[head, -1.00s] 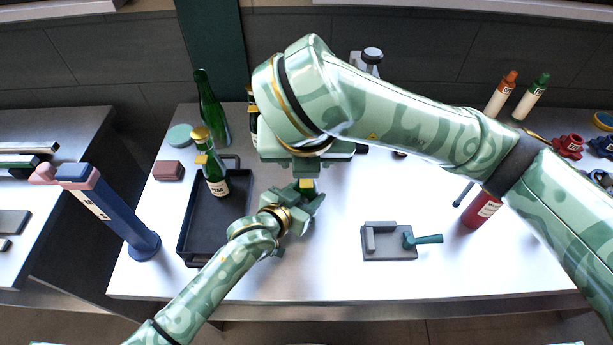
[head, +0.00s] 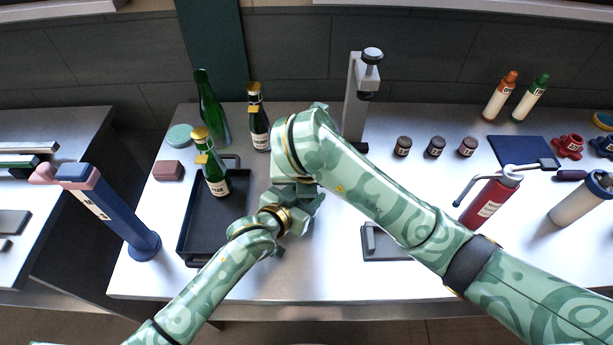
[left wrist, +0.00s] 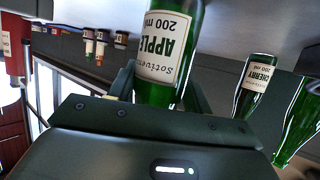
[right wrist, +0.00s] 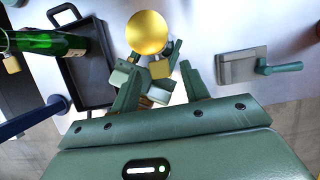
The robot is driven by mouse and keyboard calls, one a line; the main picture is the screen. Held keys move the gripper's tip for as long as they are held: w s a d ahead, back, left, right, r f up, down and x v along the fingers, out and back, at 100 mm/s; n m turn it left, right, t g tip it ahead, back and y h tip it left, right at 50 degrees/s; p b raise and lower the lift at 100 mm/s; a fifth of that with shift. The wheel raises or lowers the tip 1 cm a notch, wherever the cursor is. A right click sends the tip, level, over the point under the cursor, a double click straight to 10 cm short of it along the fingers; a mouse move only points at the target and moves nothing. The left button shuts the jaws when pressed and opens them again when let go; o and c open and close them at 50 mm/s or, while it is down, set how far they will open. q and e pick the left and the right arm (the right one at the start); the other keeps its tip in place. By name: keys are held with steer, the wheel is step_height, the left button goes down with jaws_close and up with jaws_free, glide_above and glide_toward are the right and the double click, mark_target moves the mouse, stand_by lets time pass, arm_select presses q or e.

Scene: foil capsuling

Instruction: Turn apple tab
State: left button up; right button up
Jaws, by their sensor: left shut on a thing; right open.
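The apple bottle (left wrist: 165,60) is green with a white label in the left wrist view. My left gripper (left wrist: 158,88) is shut around it. In the head view my right arm hides this bottle, and my left gripper (head: 296,212) shows just below that arm. In the right wrist view the bottle's round gold foil top (right wrist: 147,32) is seen from above. A small gold tab (right wrist: 160,68) sits beside it. My right gripper (right wrist: 161,70) is open, with its fingers on either side of the tab; I cannot tell whether they touch it.
A dark tray (head: 183,235) holds the pear bottle (head: 216,180). The gold-topped cherry bottle (head: 258,130) and a plain green bottle (head: 211,110) stand behind.

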jaws_close()
steer(key=shift+a+h, duration=0.1)
steer(key=shift+h, duration=0.2)
steer(key=shift+a+f+n+t+h, duration=0.15)
steer(key=shift+a+n+h, duration=0.25)
steer(key=shift+h, duration=1.15)
steer(key=shift+a+f+n+t+h, duration=0.1)
steer(key=shift+a+f+n+h, duration=0.25)
steer(key=shift+h, duration=1.25)
steer(key=shift+a+f+n+t+h, duration=0.15)
steer(key=shift+a+n+h, duration=0.25)
steer(key=shift+h, duration=1.15)
